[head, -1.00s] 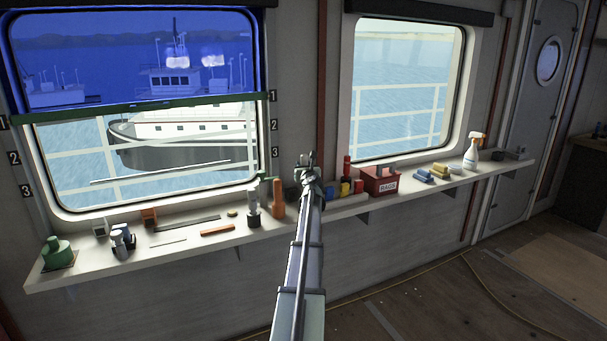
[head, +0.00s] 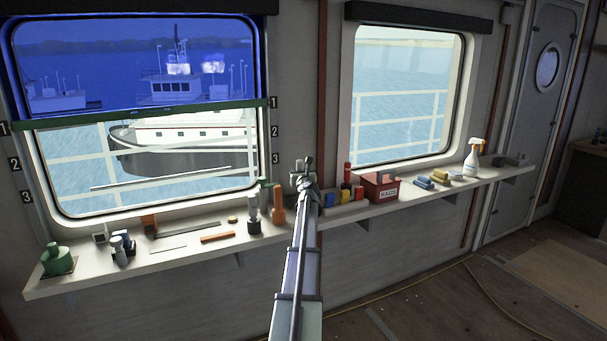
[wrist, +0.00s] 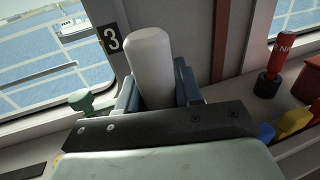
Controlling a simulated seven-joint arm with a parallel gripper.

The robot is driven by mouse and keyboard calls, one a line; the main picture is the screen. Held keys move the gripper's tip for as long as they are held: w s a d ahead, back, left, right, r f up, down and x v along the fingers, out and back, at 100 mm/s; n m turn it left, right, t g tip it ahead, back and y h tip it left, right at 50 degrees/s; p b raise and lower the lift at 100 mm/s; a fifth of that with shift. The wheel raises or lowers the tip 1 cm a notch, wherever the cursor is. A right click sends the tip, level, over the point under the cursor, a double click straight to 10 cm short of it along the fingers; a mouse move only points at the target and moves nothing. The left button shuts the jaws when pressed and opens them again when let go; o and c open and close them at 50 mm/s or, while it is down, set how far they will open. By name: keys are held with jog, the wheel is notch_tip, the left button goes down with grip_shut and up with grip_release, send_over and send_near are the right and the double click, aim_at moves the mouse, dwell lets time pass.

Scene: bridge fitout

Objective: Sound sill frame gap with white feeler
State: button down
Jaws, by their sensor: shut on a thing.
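My gripper (wrist: 150,85) is shut on the white feeler (wrist: 152,62), a pale bar with a rounded end standing up between the blue-grey fingers in the wrist view. In the head view my gripper (head: 303,170) is over the sill (head: 190,247), between the two windows. The feeler cannot be made out clearly there. The left window's frame (head: 50,190) stands behind the sill. In the wrist view the feeler's tip is in front of the wall strip beside the "3" mark (wrist: 112,39). I cannot tell whether it touches anything; the frame gap is not clearly visible.
An orange cylinder (head: 277,205) and a grey-white bottle-like object (head: 253,210) stand left of my arm. A red rags box (head: 380,188), a red marker-like cylinder (wrist: 281,60) and coloured blocks are to the right. A green knob-like object (wrist: 80,101) is left of the feeler.

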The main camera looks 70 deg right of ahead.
jog(key=w+r+x, duration=0.1)
jog(key=x, duration=1)
jog(key=shift+a+r, duration=0.3)
jog(key=shift+f, duration=0.15)
jog(key=shift+f, duration=3.15)
jog(key=shift+f, duration=2.35)
dwell(0.9)
